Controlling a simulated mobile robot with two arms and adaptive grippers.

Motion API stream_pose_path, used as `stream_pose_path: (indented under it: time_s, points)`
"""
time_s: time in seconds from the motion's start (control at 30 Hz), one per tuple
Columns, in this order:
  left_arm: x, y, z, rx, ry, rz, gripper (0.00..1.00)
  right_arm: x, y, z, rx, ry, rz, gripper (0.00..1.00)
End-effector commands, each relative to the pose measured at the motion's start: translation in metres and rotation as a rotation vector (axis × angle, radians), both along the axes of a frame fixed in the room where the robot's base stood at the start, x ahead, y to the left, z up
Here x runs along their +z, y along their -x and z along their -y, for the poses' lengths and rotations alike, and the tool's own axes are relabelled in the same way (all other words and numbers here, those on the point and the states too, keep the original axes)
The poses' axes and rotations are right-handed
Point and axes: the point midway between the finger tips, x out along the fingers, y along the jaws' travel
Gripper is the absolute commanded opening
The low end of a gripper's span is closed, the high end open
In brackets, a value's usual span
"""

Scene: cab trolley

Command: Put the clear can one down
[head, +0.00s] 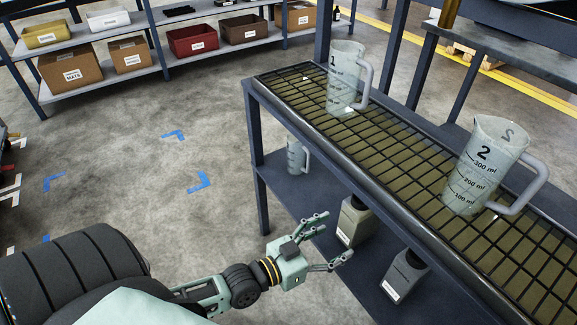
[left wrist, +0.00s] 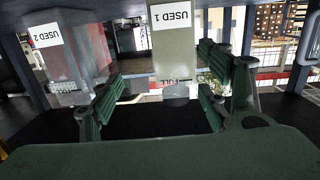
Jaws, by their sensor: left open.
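A clear jug marked 1 (head: 343,85) stands upright on the grated top of the trolley (head: 405,160), its handle to the right. A second clear jug marked 2 (head: 480,170) stands upright nearer on the same grate. My left gripper (head: 334,238) is open and empty, low beside the trolley, below the grate's level and apart from both jugs. In the left wrist view, the open fingers (left wrist: 160,105) frame an upside-down view of a bottle labelled USED 1 (left wrist: 180,62). My right gripper is not in view.
On the trolley's lower shelf stand the USED 1 bottle (head: 354,222), another bottle (head: 404,275) and a smaller clear jug (head: 297,156). The USED 2 bottle (left wrist: 66,60) shows in the left wrist view. Shelving with boxes (head: 70,70) stands behind. The floor with blue corner marks (head: 200,182) is clear.

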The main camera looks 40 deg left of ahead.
Motion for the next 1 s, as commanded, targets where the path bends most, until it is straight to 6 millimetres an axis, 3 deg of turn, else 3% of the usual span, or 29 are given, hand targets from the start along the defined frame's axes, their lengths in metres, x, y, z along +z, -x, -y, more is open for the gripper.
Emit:
stream_pose_path:
  time_s: [0.13,0.3,0.5,0.7,0.8,1.0]
  points:
    - [-0.017,0.017,0.034,-0.046,-0.060,-0.191,0.70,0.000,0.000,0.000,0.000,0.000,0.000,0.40]
    - [-0.038,0.052,0.046,-0.044,-0.172,-0.458,0.70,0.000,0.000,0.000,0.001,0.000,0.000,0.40]
    - [-0.049,0.111,0.022,0.049,-0.286,-0.789,0.70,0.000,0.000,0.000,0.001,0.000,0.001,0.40]
    - [-0.045,0.168,-0.007,0.162,-0.339,-1.037,0.70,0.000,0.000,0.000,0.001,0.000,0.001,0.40]
    - [-0.043,0.184,-0.015,0.193,-0.348,-1.100,0.70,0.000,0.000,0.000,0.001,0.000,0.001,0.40]
    - [-0.042,0.190,-0.018,0.206,-0.352,-1.127,0.70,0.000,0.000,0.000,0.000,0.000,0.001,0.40]
